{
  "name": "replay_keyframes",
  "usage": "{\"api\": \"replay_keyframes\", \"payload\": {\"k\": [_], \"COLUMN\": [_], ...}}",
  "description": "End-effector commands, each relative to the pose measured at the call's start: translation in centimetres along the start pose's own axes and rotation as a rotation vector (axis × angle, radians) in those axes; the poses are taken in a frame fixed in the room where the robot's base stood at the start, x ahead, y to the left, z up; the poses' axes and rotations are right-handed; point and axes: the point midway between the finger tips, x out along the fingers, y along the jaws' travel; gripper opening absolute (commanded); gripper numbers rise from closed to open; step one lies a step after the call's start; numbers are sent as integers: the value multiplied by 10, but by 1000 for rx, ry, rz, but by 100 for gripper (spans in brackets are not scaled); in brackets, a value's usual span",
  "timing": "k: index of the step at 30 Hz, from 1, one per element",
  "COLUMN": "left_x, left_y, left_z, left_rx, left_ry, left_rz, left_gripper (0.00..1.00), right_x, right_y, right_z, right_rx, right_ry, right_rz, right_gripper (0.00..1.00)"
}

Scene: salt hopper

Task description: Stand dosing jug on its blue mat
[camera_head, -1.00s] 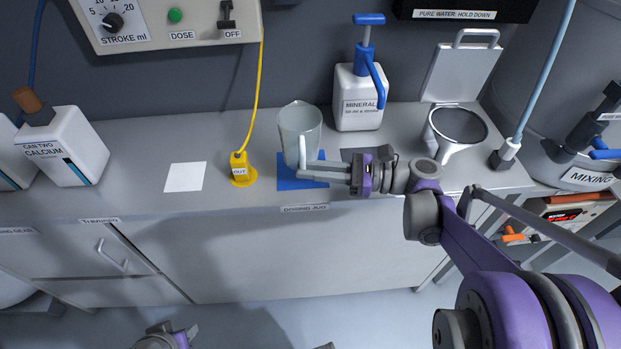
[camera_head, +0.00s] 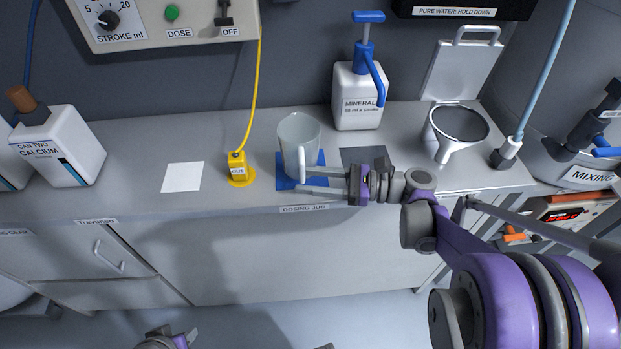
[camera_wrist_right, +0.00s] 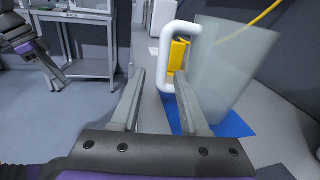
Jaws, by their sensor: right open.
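The dosing jug (camera_head: 299,137), a pale translucent jug with a white handle, stands upright on its blue mat (camera_head: 285,184). It also shows large in the right wrist view (camera_wrist_right: 228,70), upright, with part of the blue mat (camera_wrist_right: 235,125) under and beside it. My right gripper (camera_head: 302,179) is open, its fingers pointing left just in front of the jug by the handle. In the right wrist view the handle (camera_wrist_right: 168,45) lies beyond and between the open fingertips (camera_wrist_right: 163,88). My left gripper (camera_head: 180,338) is partly in view at the bottom edge; its jaws are unclear.
A yellow outlet block (camera_head: 238,170) with a yellow hose stands left of the mat. A white mineral pump bottle (camera_head: 356,98) stands behind right, a grey funnel (camera_head: 455,132) farther right. A white square (camera_head: 182,177) lies bare on the counter (camera_head: 125,185) at left.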

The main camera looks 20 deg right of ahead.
Motion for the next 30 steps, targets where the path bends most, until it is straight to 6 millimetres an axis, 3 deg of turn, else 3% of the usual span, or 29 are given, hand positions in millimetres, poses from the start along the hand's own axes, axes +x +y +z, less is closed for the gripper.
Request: {"api": "replay_keyframes", "payload": {"k": [6,21,30], "left_x": [-5,-3,-4], "left_y": [0,0,0], "left_z": [-2,-2,-2], "left_rx": [0,0,0], "left_ry": [2,1,1], "left_rz": [0,0,0], "left_gripper": [45,45,45], "right_x": [-1,-100,-121], "right_y": [0,-1,0], "right_z": [6,4,4], "right_rx": [-1,0,0], "right_ry": [0,1,0], "right_rz": [-1,-5,-1], "right_gripper": [45,45,45]}}
